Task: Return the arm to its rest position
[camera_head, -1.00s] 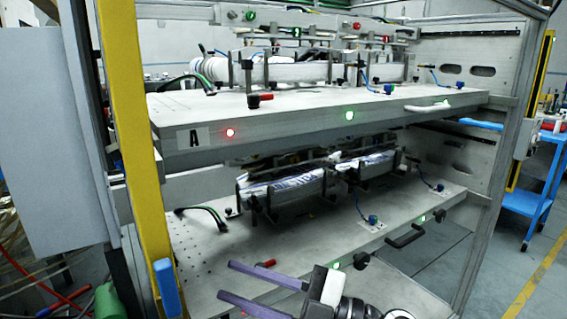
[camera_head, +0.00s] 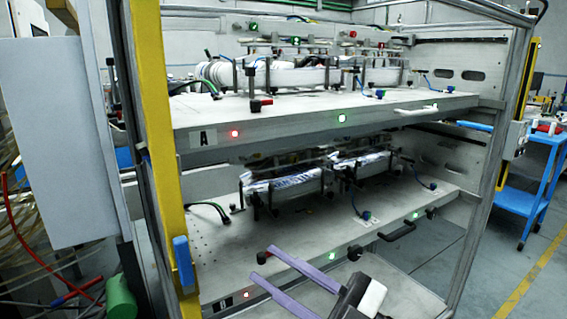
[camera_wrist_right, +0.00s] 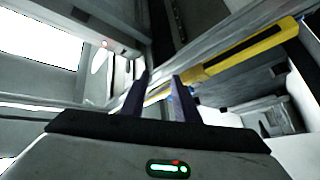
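My right gripper (camera_head: 262,264) shows at the bottom of the head view, in front of the lower shelf's front edge. Its two purple fingers point up and left, with a clear gap and nothing between them. In the right wrist view the fingers (camera_wrist_right: 162,85) also stand apart and empty, facing the metal frame and a yellow post. My left gripper is in neither view.
A yellow post (camera_head: 158,150) stands at left. A blue cart (camera_head: 535,175) stands at right, with open floor near it.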

